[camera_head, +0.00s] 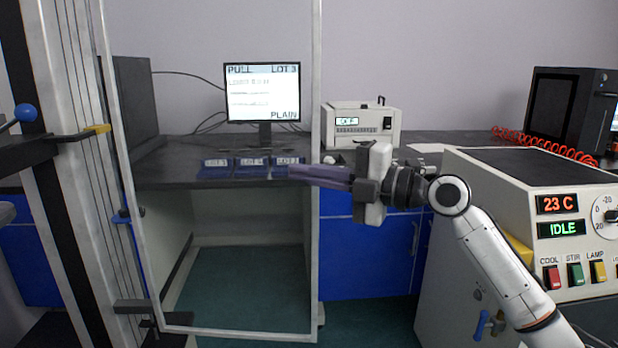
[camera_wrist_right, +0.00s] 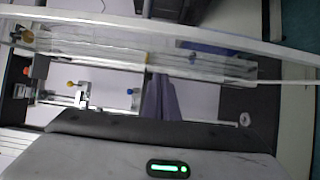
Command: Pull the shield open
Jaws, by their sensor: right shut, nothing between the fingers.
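The shield is a clear panel in a pale frame (camera_head: 316,250) standing upright at the left-centre of the head view, beside the tall machine column. The monitor and desk show through it. How far it stands open is hard to tell. My right gripper (camera_head: 292,174) comes in from the right with its purple fingers shut and empty, pointing left. The fingers cross the line of the shield's right frame bar; I cannot tell whether they touch it. In the right wrist view the shut fingers (camera_wrist_right: 165,97) lie near the shield's long pale frame bar (camera_wrist_right: 225,40). My left gripper is out of view.
The machine column (camera_head: 75,150) with dark clamps and a blue knob (camera_head: 26,112) stands at the left. A monitor (camera_head: 264,92) and a white box reading OFF (camera_head: 365,124) stand on the dark desk behind. A heated bath console (camera_head: 475,225) stands at the right, close to my arm.

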